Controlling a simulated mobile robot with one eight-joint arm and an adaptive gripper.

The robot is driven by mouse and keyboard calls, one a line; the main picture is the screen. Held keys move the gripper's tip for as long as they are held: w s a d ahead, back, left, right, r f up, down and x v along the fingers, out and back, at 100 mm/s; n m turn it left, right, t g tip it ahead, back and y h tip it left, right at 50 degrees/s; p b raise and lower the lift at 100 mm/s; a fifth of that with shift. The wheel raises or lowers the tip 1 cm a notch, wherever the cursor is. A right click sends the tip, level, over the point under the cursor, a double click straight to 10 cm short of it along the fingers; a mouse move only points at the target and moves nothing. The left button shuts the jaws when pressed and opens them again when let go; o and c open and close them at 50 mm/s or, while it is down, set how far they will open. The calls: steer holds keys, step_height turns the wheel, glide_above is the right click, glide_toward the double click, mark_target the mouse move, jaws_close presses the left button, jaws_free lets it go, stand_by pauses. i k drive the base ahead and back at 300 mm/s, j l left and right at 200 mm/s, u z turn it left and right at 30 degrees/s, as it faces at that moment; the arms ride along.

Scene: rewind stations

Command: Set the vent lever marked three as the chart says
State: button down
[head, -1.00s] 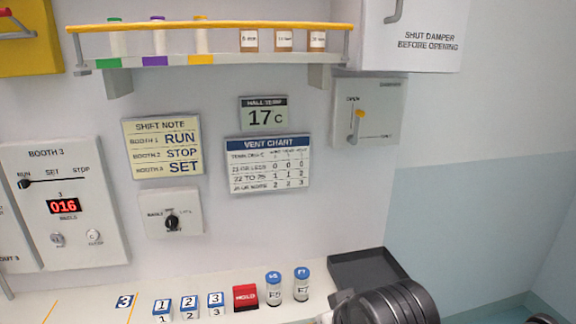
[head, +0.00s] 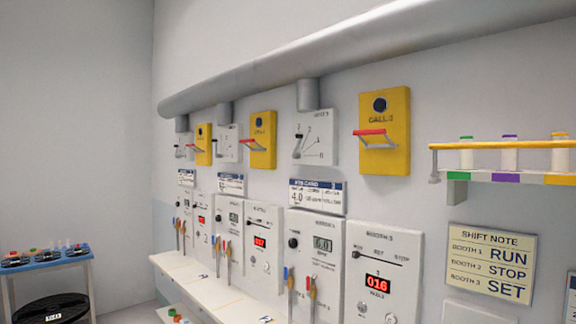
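The vent panel nearest me (head: 315,137) is a white plate high on the wall under a short duct stub. Its label is small and seems to end in 3. Its dark-knobbed lever (head: 298,139) stands near upright at the left of a fan of scale lines, with a 0 at lower right. Two similar vent panels, the middle one (head: 228,143) and the far one (head: 184,146), are further left. Only a sliver of the vent chart (head: 571,300) shows at the right edge; its text is out of frame. My gripper is not in view.
Yellow call boxes with red-and-grey handles, such as the near one (head: 384,132), stand between the vents. Booth panels and a narrow white counter (head: 190,275) run below. A blue-topped cart (head: 45,258) is at far left. A shelf (head: 500,178) juts out at right.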

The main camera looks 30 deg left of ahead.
mark_target(295, 155)
steer(key=u, duration=1.15)
